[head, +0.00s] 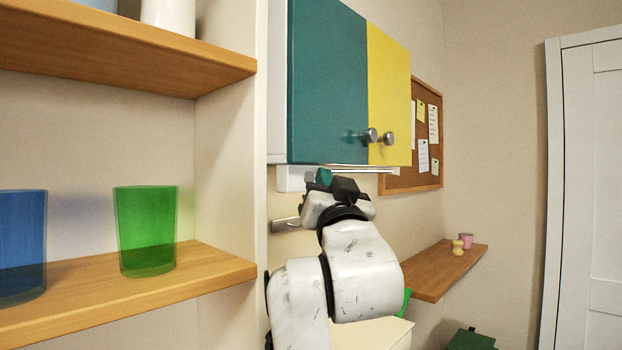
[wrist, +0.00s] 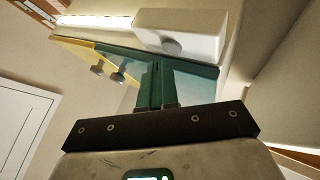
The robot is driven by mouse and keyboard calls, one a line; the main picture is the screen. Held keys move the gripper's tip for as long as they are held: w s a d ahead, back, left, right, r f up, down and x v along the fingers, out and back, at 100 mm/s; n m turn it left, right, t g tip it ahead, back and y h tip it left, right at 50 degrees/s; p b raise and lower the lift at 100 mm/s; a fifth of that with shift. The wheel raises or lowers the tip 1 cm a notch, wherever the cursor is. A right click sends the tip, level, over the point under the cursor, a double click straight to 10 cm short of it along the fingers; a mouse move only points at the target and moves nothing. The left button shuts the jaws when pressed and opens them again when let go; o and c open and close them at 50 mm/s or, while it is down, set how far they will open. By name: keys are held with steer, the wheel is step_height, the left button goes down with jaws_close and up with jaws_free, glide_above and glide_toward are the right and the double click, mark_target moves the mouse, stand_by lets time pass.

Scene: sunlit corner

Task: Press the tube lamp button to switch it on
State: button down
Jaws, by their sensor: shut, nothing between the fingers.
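The tube lamp's white housing (head: 291,179) sits under the wall cabinet, partly hidden by my arm in the head view. In the wrist view, the white housing (wrist: 205,25) carries a round grey button (wrist: 172,47). A pale, bright tube (wrist: 95,20) runs left from it; I cannot tell whether it is lit. My gripper (wrist: 158,66) is shut and empty, its dark green fingers together. Its tips appear just below the button in the picture; I cannot tell the gap in depth. In the head view my gripper (head: 324,177) is just below the cabinet, and the button is not visible.
The cabinet (head: 328,85) has teal and yellow doors with two metal knobs (head: 378,137) above my gripper. Wooden shelves with a green cup (head: 146,230) and a blue cup (head: 22,245) stand left. A low wooden shelf (head: 440,268) and a white door (head: 590,200) are right.

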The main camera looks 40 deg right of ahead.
steer(key=s+p, duration=0.1)
steer(key=s, duration=0.5)
steer(key=shift+p, duration=0.4)
steer(key=c, duration=1.8)
jaws_free()
steer(key=shift+d, duration=0.1)
